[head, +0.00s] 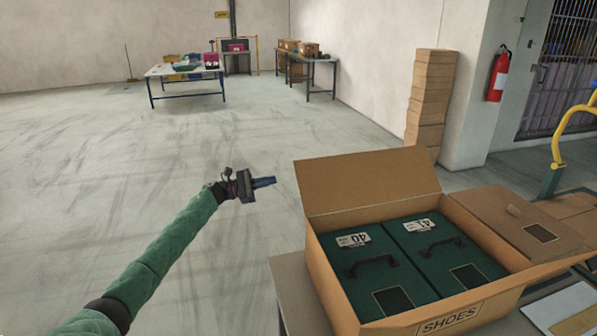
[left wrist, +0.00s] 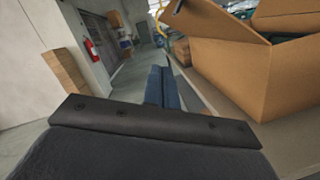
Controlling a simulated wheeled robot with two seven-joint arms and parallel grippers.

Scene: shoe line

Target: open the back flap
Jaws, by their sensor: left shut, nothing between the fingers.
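The cardboard carton (head: 448,318) marked SHOES stands on a table at the lower right of the head view. Its back flap (head: 366,180) stands up and leans away from the opening. Two dark green boxes with black handles lie inside, labelled 40 (head: 377,273) and 41 (head: 447,250). My left gripper (head: 264,182) is shut and empty, left of the back flap and apart from it. In the left wrist view the shut blue fingers (left wrist: 162,88) point past the carton (left wrist: 235,75), which is at the right. My right gripper is not in view.
A closed brown box (head: 515,215) stands right of the carton. The table (head: 292,285) has a narrow bare strip on the left. Behind are a tall stack of cartons (head: 430,100) and a red fire extinguisher (head: 498,75). The floor at left is clear.

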